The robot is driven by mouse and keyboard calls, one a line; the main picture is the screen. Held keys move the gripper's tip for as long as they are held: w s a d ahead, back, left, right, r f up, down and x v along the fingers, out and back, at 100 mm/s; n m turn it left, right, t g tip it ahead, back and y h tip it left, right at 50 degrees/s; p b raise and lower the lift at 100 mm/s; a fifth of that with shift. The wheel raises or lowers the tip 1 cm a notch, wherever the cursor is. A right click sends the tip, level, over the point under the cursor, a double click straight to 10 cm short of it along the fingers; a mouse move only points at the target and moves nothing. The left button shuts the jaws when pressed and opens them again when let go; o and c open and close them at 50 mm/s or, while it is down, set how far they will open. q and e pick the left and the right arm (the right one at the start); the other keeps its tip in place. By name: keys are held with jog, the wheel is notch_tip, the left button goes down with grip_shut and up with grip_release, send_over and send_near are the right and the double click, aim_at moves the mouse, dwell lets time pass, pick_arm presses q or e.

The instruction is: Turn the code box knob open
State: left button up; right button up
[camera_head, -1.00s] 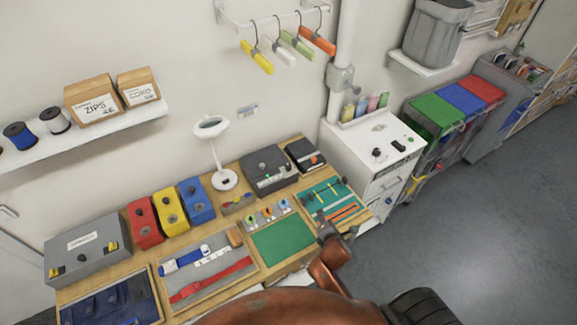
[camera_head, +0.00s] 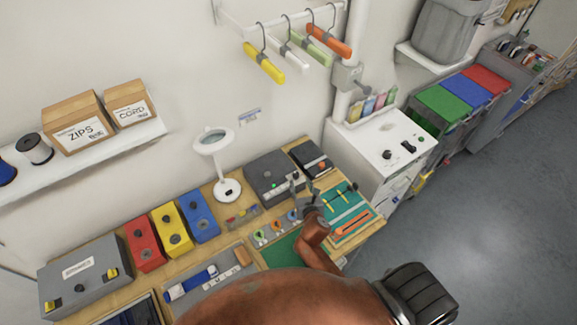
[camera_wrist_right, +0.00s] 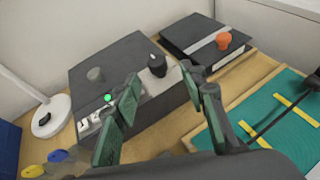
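The code box (camera_head: 268,168) is a dark grey box at the back of the workbench, with a lit green light and pale keys on its front. In the right wrist view the code box (camera_wrist_right: 110,62) fills the middle, and its black knob (camera_wrist_right: 157,65) stands at the front right. My right gripper (camera_head: 302,186) is just in front of the box's right side in the head view. In the wrist view its fingers (camera_wrist_right: 159,80) are spread, one on each side of the knob, with nothing seen gripped. Whether they touch the knob cannot be told. My left gripper is not in view.
A black case (camera_head: 311,157) with a grey strap and orange knob stands right of the box. A magnifier lamp (camera_head: 226,187) stands left. A teal mat (camera_head: 346,208) with yellow strips lies in front right. Red, yellow and blue boxes (camera_head: 200,215) stand further left.

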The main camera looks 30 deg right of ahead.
aim_at(296, 174)
jog(key=shift+x, duration=0.8)
jog(key=x, duration=0.5)
jog(key=shift+w+a+r, duration=0.15)
jog(key=shift+w+a, duration=0.1)
jog(key=shift+w, duration=0.05)
jog(key=shift+w+d, duration=0.1)
jog(key=shift+w, duration=0.35)
jog(key=shift+w+d+f, duration=0.1)
jog(key=shift+f, duration=0.15)
jog(key=c, duration=0.7)
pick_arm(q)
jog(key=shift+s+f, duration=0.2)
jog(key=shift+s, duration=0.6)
pick_arm(e)
grip_shut()
